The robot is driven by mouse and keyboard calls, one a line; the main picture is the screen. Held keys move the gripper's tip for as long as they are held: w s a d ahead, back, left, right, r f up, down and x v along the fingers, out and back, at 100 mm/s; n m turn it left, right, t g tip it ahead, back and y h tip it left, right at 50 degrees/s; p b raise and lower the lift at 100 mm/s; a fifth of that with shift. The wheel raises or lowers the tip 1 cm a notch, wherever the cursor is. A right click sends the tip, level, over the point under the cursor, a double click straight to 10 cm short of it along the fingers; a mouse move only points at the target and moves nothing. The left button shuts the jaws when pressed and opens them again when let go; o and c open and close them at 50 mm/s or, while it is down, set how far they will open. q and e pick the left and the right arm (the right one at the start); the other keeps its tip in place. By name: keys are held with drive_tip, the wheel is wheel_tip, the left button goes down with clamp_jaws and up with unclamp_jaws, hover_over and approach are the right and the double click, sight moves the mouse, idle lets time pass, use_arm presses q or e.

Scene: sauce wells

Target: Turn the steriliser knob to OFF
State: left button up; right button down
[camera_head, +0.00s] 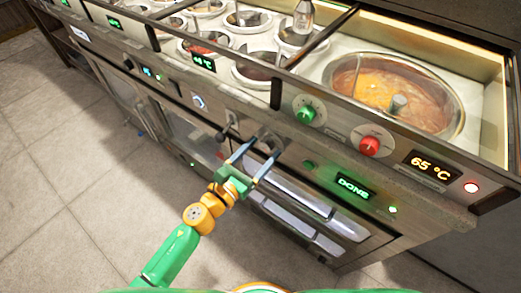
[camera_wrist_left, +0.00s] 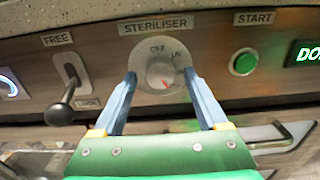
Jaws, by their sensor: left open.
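The steriliser knob (camera_wrist_left: 161,72) is a round pale dial under a STERILISER label (camera_wrist_left: 157,27) on the brown panel. OFF is printed above it and another mark to the upper right. A small red mark shows near its lower edge, so I cannot be sure which way it points. My left gripper (camera_wrist_left: 160,77) is open, with one blue finger on each side of the knob. Gaps seem to remain between fingers and knob; contact cannot be told. My right gripper is not in view.
A black-balled lever (camera_wrist_left: 60,113) labelled FREE stands left of the knob. A green START button (camera_wrist_left: 243,62) and a DONE display (camera_head: 355,188) lie to the right. A green knob (camera_head: 305,113) and red knob (camera_head: 369,145) are above.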

use_arm(q)
clamp_jaws()
